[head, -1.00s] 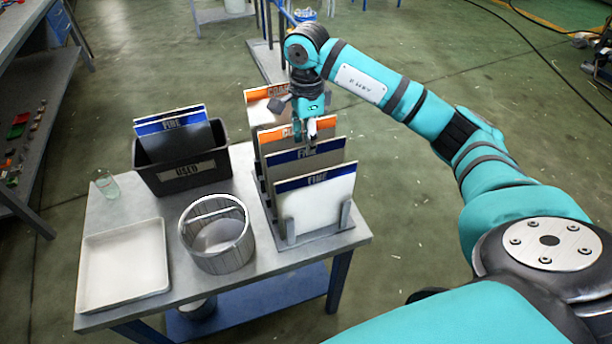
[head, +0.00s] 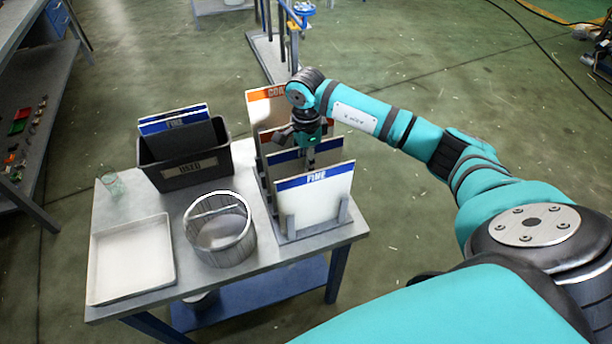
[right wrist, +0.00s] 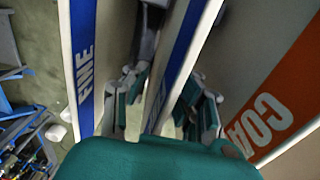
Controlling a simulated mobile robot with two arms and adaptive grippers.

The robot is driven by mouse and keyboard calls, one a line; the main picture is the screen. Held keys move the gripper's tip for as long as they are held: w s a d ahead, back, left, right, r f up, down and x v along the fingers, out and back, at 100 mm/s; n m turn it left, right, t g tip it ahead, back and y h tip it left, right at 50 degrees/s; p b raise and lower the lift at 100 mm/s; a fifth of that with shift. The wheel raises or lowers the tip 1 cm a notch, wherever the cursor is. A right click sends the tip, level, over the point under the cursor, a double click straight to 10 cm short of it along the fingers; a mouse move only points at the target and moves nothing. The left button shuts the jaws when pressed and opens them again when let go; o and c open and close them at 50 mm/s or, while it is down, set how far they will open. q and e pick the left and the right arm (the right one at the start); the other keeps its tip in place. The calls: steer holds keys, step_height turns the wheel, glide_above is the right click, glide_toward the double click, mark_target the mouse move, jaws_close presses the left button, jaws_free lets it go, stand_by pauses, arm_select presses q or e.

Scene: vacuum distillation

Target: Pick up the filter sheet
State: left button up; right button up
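Filter sheets stand upright in a rack (head: 315,227) on the table. A front white sheet (head: 316,203) has a blue FINE band. A second blue-banded sheet (head: 286,157) stands behind it, and orange-banded sheets (head: 266,107) stand farther back. My right gripper (head: 309,155) is down among the sheets, its tips partly hidden. In the right wrist view, its fingers (right wrist: 165,105) are apart, one on each side of the middle blue-banded sheet (right wrist: 183,50). A FINE sheet (right wrist: 82,60) is to the left and an orange-banded sheet (right wrist: 268,105) to the right. My left gripper is out of view.
A black bin (head: 187,174) labelled USED holds a blue-banded sheet (head: 172,120) and a dark one. A round metal vessel (head: 220,243), a white tray (head: 132,262) and a glass jar (head: 113,184) stand on the grey table (head: 262,250). Neighbouring sheets leave narrow gaps.

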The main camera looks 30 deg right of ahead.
jaws_close()
steer(key=shift+r, duration=0.1)
